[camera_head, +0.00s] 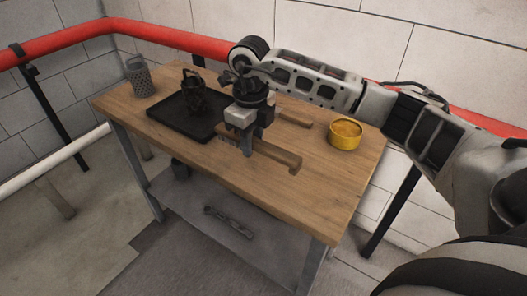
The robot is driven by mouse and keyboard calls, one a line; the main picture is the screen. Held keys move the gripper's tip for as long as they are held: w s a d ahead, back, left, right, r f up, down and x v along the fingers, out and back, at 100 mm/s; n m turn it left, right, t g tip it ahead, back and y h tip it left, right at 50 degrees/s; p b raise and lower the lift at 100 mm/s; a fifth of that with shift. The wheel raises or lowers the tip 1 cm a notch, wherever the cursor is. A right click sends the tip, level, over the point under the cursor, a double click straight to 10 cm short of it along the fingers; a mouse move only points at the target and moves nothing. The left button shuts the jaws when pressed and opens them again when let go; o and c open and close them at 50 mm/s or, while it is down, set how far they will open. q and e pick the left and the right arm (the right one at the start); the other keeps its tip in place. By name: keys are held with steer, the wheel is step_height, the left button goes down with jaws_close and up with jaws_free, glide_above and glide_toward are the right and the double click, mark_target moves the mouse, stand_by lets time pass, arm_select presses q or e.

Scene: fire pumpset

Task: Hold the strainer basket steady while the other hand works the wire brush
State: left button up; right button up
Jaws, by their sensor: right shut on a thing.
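A dark strainer basket (194,93) with a handle stands upright on the black tray (177,127), near its back edge. My right gripper (247,148) is to the right of the basket, over the middle of the table. It is shut on the wooden handle of what looks like the wire brush (279,153). The gripper and wrist are apart from the basket in the picture. My left gripper is not in view.
A grey perforated basket (139,76) stands at the table's back left corner. A yellow tin (345,134) and a wooden piece (295,118) are to the right. The wooden table (325,190) is clear at its front right. A red pipe (160,35) runs behind.

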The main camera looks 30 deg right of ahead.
steer(key=a+r+b, duration=0.1)
steer(key=a+r, duration=0.5)
steer(key=a, duration=0.4)
steer(key=shift+s+a, duration=0.3)
steer(key=shift+s, duration=0.1)
